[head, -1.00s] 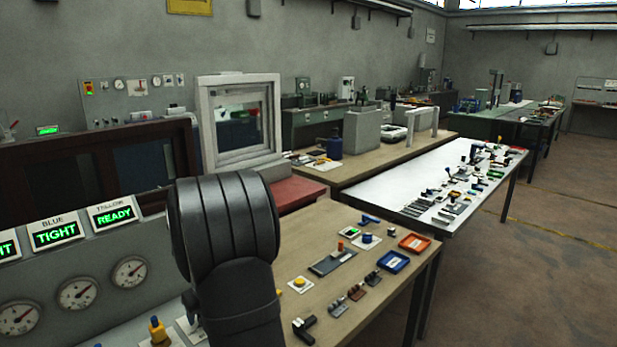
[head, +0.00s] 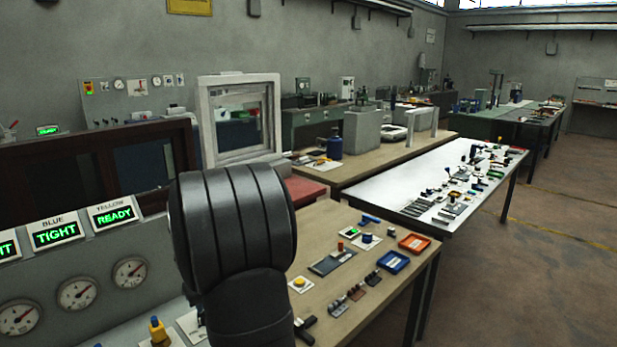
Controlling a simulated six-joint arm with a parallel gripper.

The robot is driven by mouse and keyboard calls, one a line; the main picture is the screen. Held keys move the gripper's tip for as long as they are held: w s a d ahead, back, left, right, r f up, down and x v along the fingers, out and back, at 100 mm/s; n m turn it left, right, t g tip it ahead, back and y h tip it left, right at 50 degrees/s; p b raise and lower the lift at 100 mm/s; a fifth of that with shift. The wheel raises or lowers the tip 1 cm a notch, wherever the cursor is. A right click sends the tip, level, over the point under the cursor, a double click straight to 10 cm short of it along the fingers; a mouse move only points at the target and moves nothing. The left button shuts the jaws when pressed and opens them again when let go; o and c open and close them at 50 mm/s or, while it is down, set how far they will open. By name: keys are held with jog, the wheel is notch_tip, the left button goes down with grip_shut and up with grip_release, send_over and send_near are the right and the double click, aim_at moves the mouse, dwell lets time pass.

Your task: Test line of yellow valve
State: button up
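The test panel (head: 120,308) stands at the lower left. Its sign marked yellow (head: 115,214) reads READY in green, and the blue sign (head: 56,234) beside it reads TIGHT. A third sign (head: 8,246) is cut off by the left edge. A yellow-topped part (head: 157,328), possibly the yellow valve, stands at the panel's front near the bottom edge. The right-hand gauge (head: 130,272) is below the yellow sign. My black arm link fills the lower middle and hides part of the panel and bench. My gripper is out of view.
The wooden bench (head: 345,300) right of my arm holds a yellow button (head: 300,284), a blue tray (head: 393,262), an orange tray (head: 414,243) and small parts. A metal table (head: 395,190) with many small items stands behind. A white-framed window unit (head: 205,110) stands behind my arm.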

grip_shut()
dwell(1.4)
